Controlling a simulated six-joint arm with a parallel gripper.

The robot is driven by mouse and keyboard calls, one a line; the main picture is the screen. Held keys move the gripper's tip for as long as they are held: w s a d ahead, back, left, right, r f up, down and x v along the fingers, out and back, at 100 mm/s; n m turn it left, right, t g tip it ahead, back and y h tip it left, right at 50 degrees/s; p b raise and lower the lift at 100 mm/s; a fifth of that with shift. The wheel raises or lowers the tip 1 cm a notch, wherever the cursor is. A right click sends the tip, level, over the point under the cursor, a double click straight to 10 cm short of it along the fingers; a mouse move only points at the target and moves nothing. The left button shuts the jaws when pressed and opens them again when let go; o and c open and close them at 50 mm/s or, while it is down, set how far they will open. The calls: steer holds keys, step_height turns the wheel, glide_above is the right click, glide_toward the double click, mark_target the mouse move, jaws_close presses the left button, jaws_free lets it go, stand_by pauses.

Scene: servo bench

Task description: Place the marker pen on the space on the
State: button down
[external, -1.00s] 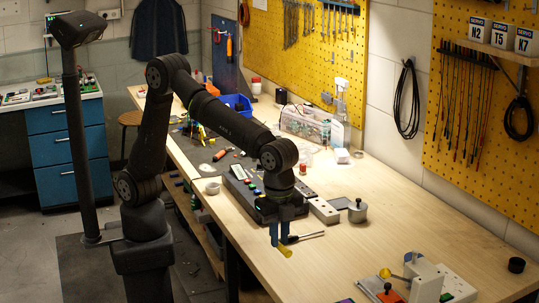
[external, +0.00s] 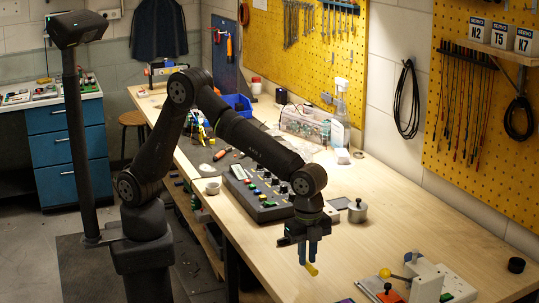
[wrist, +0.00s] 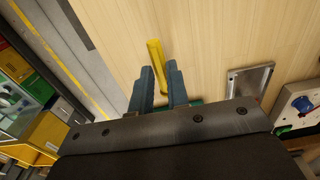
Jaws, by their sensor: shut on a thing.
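The marker pen (external: 311,269) looks like a short yellow stick. My gripper (external: 308,256), with blue fingers, is shut on it and holds it over the front part of the bench, near the edge. In the wrist view the yellow pen (wrist: 155,52) sticks out beyond the fingertips of my gripper (wrist: 160,78), and its near end is between them. Whether the pen touches the bench I cannot tell. The task line breaks off, so its target space is not named.
A control box (external: 262,192) with knobs and buttons stands left of my gripper. A metal pot (external: 357,211) stands behind it. A white device (external: 427,282) with a yellow ball is at front right. The wrist view shows a silver-framed plate (wrist: 263,70). Bench between is clear.

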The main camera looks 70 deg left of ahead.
mark_target(307, 267)
steer(key=shift+f, duration=1.95)
steer(key=shift+f, duration=0.15)
steer(key=c, duration=1.4)
jaws_free()
step_height(307, 267, up, 12)
steer(key=shift+a+r, duration=0.15)
steer(key=shift+r, duration=0.05)
